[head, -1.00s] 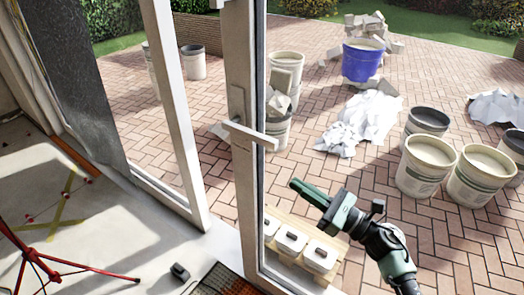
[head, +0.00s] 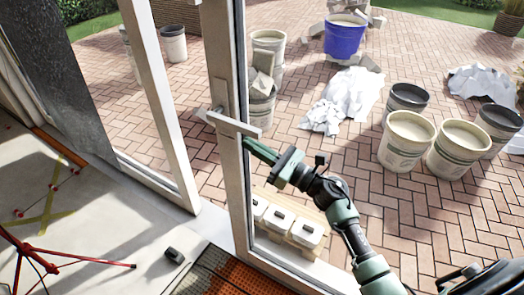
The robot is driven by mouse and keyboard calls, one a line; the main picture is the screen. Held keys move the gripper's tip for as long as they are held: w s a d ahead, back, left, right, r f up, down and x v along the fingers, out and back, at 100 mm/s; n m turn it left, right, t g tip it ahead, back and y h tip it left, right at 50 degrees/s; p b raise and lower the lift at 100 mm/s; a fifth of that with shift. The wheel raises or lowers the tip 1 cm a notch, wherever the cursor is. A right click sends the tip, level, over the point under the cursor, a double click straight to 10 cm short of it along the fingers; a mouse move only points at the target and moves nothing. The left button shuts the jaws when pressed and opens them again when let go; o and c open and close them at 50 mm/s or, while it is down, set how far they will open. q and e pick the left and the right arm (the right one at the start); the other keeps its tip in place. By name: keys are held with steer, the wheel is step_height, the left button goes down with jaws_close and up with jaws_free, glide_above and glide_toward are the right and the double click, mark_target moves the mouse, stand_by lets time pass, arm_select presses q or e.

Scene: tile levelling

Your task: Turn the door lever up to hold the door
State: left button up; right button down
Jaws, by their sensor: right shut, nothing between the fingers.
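The door (head: 228,180) is a pale framed glass door standing in the middle of the view. Its door lever (head: 236,124) is a light bar on the door's upright, lying nearly level and pointing right with a slight downward slant. My right gripper (head: 250,146) is green and shut with nothing in it. Its tip is just below the lever, close to the door's edge; I cannot tell whether it touches. My left gripper is not in view.
Outside on the brick paving stand several buckets, one blue (head: 344,36), and white crumpled sheeting (head: 345,100). White containers (head: 282,222) sit on a wooden pallet low beyond the door. A red tripod (head: 35,252) stands on the floor at left.

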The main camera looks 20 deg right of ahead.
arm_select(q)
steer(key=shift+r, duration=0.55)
arm_select(e)
steer(key=shift+r, duration=0.8)
arm_select(q)
steer(key=shift+p, duration=0.3)
